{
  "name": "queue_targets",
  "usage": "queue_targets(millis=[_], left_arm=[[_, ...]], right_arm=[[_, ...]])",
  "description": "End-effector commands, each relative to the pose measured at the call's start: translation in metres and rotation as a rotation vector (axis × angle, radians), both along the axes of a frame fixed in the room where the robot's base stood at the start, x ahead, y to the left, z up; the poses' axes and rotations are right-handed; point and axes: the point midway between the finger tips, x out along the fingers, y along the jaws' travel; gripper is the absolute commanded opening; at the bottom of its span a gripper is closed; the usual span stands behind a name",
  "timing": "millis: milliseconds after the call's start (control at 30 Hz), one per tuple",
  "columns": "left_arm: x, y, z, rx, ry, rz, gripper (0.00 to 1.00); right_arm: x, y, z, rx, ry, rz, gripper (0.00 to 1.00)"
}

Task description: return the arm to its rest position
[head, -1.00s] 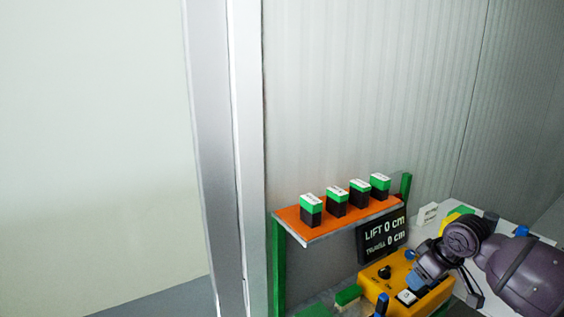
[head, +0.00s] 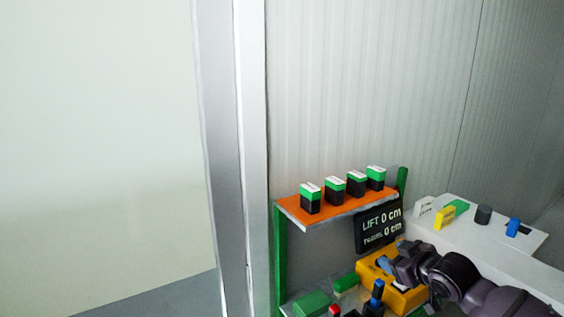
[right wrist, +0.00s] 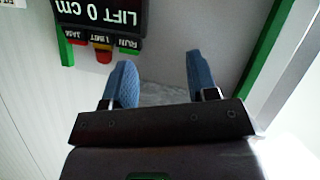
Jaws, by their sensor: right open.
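My right arm comes in from the lower right in the head view. Its right gripper (head: 384,264) is over the yellow control box (head: 408,299), in front of the black LIFT display, and hides part of the box. In the right wrist view the two blue fingers of this gripper (right wrist: 160,82) stand well apart with nothing between them. The black display (head: 378,230) reads "LIFT 0 cm"; it also shows upside down in the right wrist view (right wrist: 100,16). My left gripper is not in view.
An orange shelf (head: 336,213) carries several green-and-black boxes (head: 311,199). A white counter (head: 470,238) at the right bears a yellow block (head: 445,217), a dark cylinder (head: 484,214) and a blue item (head: 513,227). A green post (head: 281,260) stands left of the display.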

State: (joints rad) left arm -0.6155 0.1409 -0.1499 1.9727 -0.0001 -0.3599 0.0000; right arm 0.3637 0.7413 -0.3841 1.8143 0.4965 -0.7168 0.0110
Motion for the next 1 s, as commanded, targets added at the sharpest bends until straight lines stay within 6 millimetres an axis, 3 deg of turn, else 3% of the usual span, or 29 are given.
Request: queue_targets(millis=[233, 500, 800, 1000], left_arm=[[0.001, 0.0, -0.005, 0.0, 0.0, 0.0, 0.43], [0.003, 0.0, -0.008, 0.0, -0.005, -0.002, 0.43], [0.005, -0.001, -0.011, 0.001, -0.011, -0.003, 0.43], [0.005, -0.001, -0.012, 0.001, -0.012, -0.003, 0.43]], right_arm=[[-0.056, 0.017, -0.059, 0.084, -0.135, -0.037, 0.53], [-0.135, 0.012, -0.126, 0.14, -0.16, -0.158, 0.53], [-0.244, -0.004, -0.21, 0.191, -0.003, -0.357, 0.53], [-0.302, -0.006, -0.25, 0.221, 0.111, -0.445, 0.53]])
